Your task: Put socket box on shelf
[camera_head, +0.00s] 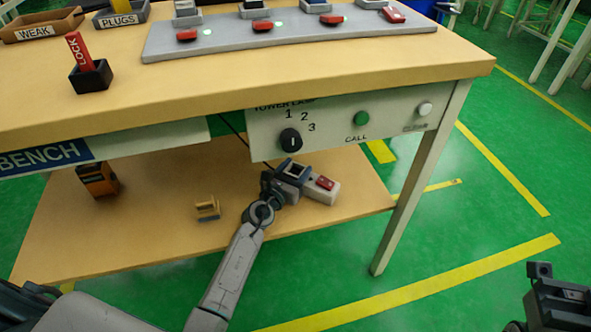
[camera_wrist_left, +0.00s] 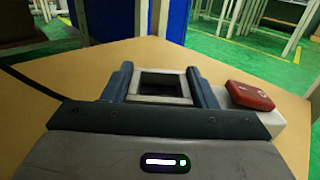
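The socket box (camera_head: 329,191) is pale, with a red switch and a dark square socket. It is at the lower shelf (camera_head: 160,215), near its right end, under the bench top. My left gripper (camera_head: 290,172) reaches in under the bench, its fingers on both sides of the socket part. In the left wrist view the blue-grey fingers press against the socket frame (camera_wrist_left: 163,85), and the red switch (camera_wrist_left: 249,95) is at right. I cannot tell whether the box's underside touches the shelf. My right gripper (camera_head: 556,293) is at the lower right, away from the bench, its opening unclear.
A control panel (camera_head: 335,122) with a knob hangs just above my left gripper. A black cable (camera_head: 236,133) runs down toward it. A small tan holder (camera_head: 207,209) and an orange-black item (camera_head: 97,180) are on the shelf. A bench leg (camera_head: 420,180) stands at right.

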